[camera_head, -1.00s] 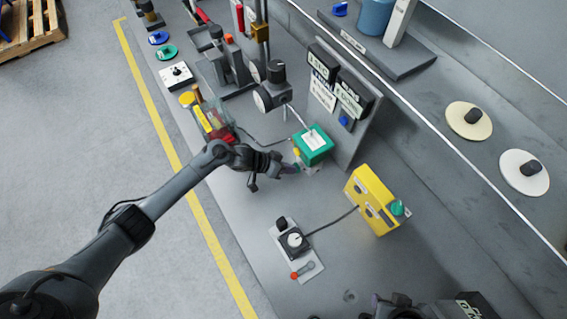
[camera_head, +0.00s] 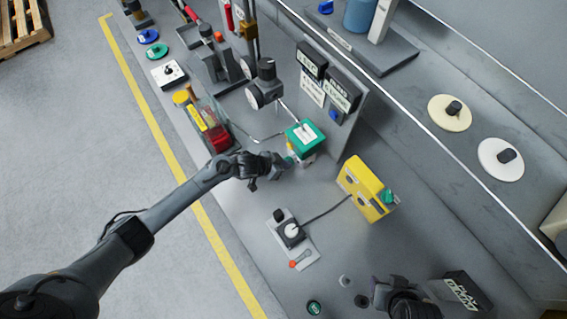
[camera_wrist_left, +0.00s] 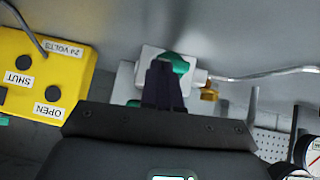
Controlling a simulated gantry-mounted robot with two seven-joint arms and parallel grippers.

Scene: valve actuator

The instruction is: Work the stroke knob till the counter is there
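A green-topped box with a white label (camera_head: 305,133) stands on the bench in front of an upright panel. My left gripper (camera_head: 284,161) is at its near side, its fingertips at a small green knob (camera_wrist_left: 178,62) on a pale housing (camera_wrist_left: 150,58). In the left wrist view the dark fingers (camera_wrist_left: 163,85) sit close together and partly cover the knob; whether they grip it is unclear. Two dark display boxes, one at left (camera_head: 312,60) and one at right (camera_head: 343,90), are on the panel; their digits are too small to read. My right gripper (camera_head: 398,293) shows partly at the bottom edge.
A yellow box (camera_head: 365,190) labelled OPEN and SHUT stands right of the green-topped box. A gauge (camera_head: 262,92) stands behind. The bench between the left arm and dial plate is clear.

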